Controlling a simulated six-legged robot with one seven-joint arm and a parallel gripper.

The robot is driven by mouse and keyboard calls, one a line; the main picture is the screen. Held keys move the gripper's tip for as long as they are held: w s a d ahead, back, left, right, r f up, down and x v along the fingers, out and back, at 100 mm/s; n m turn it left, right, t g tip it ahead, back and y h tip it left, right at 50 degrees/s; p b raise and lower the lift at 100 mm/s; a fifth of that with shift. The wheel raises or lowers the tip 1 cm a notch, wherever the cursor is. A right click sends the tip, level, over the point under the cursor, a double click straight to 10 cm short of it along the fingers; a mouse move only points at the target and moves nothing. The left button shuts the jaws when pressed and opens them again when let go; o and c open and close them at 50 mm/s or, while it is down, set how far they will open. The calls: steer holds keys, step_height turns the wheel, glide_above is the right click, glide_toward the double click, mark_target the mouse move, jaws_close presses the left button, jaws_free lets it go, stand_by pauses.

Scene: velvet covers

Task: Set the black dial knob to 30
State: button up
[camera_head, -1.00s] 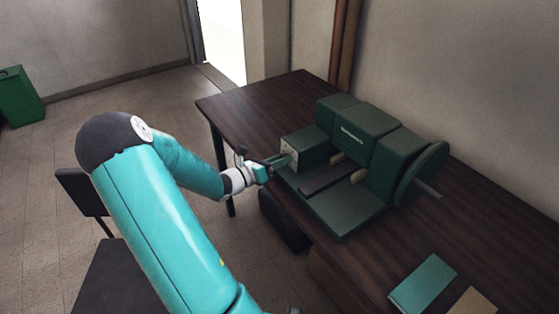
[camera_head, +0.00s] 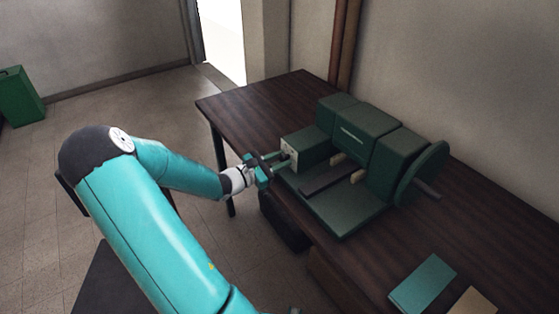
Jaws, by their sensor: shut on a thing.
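A dark green machine (camera_head: 369,133) stands on the brown table. A pale dial face (camera_head: 288,151) is on the left end of its smaller box. My gripper (camera_head: 280,161) reaches in from the left, with its fingers at this dial face. It is shut on the black dial knob, which is mostly hidden between the fingers. The dial's marks and number are too small to read.
The machine's green base plate (camera_head: 330,207) spreads along the table front. A large green wheel (camera_head: 421,174) with a grey shaft is at its right end. A teal book (camera_head: 423,284) lies near the front. The brown table (camera_head: 240,104) is clear at the back left. A dark chair stands behind my arm.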

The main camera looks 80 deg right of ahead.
steer(key=m, duration=0.3)
steer(key=shift+w+m, duration=0.1)
steer(key=shift+m, duration=0.3)
stand_by(0.4)
steer(key=o, duration=1)
steer(key=v, duration=1.3)
steer(key=shift+w+a, duration=0.25)
steer(key=shift+a, duration=0.1)
